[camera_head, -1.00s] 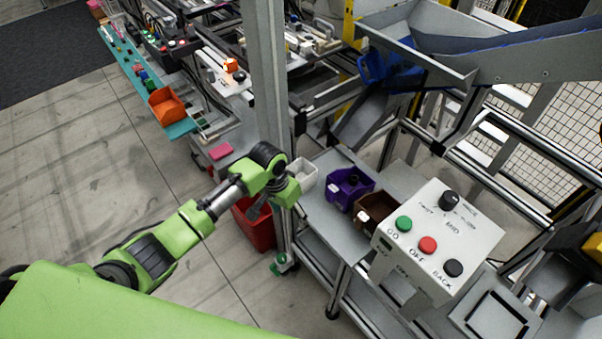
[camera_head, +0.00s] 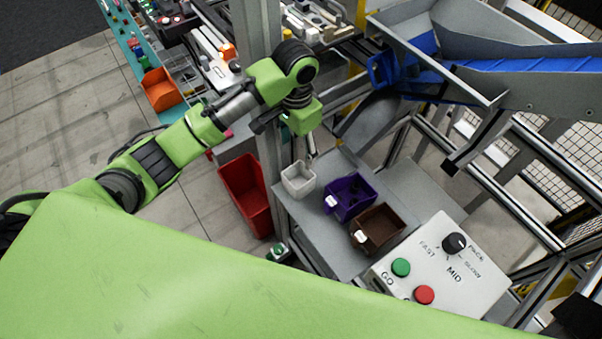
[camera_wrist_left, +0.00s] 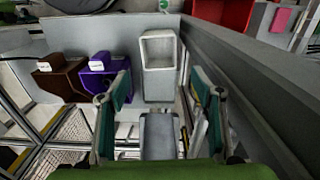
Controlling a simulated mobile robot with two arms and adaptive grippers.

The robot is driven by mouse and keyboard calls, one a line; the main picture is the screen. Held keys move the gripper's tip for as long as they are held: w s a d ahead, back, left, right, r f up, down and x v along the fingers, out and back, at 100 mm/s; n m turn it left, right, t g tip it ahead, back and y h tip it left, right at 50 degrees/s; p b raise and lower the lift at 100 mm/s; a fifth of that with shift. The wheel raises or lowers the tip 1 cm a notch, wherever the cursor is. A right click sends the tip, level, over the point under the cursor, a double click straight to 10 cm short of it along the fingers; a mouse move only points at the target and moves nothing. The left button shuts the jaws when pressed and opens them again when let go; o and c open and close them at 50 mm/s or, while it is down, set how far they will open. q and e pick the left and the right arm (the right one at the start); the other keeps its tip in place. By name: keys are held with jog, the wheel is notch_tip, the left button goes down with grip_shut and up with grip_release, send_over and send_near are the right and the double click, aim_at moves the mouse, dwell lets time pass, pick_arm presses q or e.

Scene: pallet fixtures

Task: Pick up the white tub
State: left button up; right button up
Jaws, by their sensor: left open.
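The white tub (camera_head: 298,180) is a small open box standing upright on a grey shelf (camera_head: 325,234), at the left end of a row of tubs. It also shows in the left wrist view (camera_wrist_left: 160,52), ahead of the fingers and roughly between them. My left gripper (camera_wrist_left: 160,88) is open, with nothing between its teal-padded fingers. In the head view the left wrist hangs above and behind the tub, and its fingers are mostly hidden. The gripper is apart from the tub. My right gripper is not in view.
A purple tub (camera_head: 349,198) and a brown tub (camera_head: 377,230) stand to the right of the white tub. A red bin (camera_head: 245,192) stands lower left. A metal post (camera_head: 256,30) rises beside the wrist. A control box (camera_head: 440,275) and a chute (camera_head: 450,60) are at right.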

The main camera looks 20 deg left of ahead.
pick_arm(q)
notch_tip(320, 180, down, 4)
jog(key=p, duration=0.2)
send_over(299, 186)
notch_tip(299, 186, down, 8)
jog(key=shift+s, duration=0.1)
jog(key=shift+f, duration=0.5)
jog(key=c, duration=0.9)
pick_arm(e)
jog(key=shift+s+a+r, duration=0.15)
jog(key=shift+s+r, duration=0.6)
